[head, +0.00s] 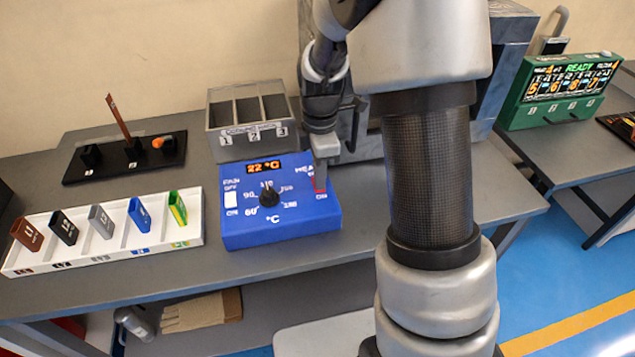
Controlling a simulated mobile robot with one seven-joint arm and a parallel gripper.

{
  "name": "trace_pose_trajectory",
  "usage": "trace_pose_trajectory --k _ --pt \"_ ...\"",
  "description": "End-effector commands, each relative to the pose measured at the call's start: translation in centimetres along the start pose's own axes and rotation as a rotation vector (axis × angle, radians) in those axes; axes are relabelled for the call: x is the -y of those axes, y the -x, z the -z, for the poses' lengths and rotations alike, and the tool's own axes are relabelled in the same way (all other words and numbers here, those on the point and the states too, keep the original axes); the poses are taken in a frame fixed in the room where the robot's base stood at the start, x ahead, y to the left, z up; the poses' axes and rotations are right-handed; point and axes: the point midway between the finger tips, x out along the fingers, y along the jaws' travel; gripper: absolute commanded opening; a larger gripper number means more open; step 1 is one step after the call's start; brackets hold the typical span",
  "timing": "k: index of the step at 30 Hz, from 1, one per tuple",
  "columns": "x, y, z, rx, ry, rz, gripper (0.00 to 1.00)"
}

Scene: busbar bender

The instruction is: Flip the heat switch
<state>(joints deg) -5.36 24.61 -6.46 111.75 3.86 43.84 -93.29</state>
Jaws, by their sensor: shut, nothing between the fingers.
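The blue heater control box (265,224) sits on the grey table and its display (266,167) reads 22 °C. A black dial (269,195) is at its middle and a white switch (230,199) is on its left side.
A white tray (100,262) with several coloured holders lies to the left. A grey three-slot cooling rack (228,147) stands behind the box. A black stand (118,165) with a brown strip is at the back left. A green panel (558,92) stands on the right table.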

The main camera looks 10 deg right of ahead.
Motion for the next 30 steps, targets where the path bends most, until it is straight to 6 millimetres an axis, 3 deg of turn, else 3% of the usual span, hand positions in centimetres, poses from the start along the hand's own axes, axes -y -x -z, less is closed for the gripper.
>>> trace_pose_trajectory --k 8,30 --pt "0.0 0.7 0.0 0.000 0.000 0.000 0.00" --pt "0.0 6.7 0.0 0.000 0.000 -0.001 0.00"
